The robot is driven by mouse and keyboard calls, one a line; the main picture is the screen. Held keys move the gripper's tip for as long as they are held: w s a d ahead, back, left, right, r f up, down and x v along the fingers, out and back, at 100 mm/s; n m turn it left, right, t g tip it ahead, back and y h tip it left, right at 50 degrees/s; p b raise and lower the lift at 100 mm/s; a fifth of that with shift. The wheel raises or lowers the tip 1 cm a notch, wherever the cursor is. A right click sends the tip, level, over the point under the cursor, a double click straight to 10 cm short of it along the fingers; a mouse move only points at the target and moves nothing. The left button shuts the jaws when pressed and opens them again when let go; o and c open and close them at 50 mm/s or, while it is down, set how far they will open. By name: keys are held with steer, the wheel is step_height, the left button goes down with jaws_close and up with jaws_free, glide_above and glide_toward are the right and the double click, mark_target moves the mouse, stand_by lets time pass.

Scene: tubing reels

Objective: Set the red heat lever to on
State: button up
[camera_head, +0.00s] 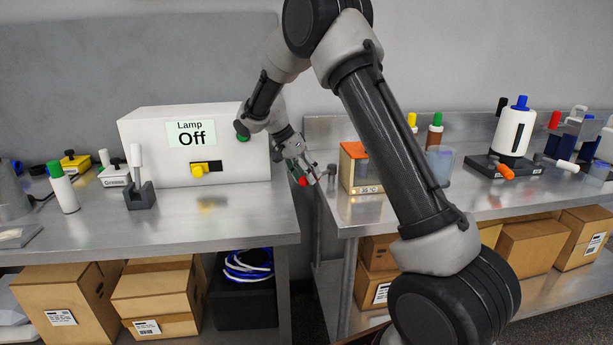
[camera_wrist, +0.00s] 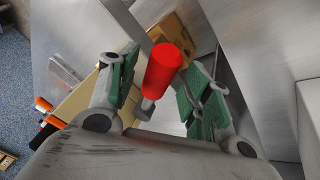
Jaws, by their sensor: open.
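The red heat lever's knob (camera_wrist: 163,70) shows in the wrist view as a red tapered grip on a pale stem. It stands between the two green-padded fingers of my gripper (camera_wrist: 158,88), which are open on either side of it. In the head view the red knob (camera_head: 303,181) shows at the tip of my gripper (camera_head: 305,170), by the gap between the two benches. The lever's base and its on and off marks are hidden, so I cannot tell its setting. Contact between fingers and knob is not clear.
A white box labelled "Lamp Off" (camera_head: 145,130) with a yellow switch (camera_head: 206,168) stands left of my gripper. A beige box with an orange top and small display (camera_head: 362,172) stands close on the right. Bottles and tools stand on both benches.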

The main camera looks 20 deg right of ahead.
steer(key=v, duration=1.1)
steer(key=shift+r, duration=0.2)
steer(key=s+f+n+y, duration=0.2)
steer(key=s+f+n, duration=0.2)
steer(key=s+n, duration=0.45)
steer(key=s+d+r+n+t+y, duration=0.1)
steer(key=s+d+r, duration=0.2)
steer(key=s, duration=0.7)
steer(key=s+d+r+n+t+y, duration=0.1)
steer(key=s+d+r+n+t, duration=0.1)
steer(key=s, duration=0.8)
steer(key=s+d+r+n+t+y, duration=0.1)
steer(key=s+d+r, duration=0.3)
steer(key=s, duration=0.6)
steer(key=shift+s+d+n+t, duration=0.2)
steer(key=shift+s+n+t, duration=0.15)
steer(key=shift+t, duration=0.35)
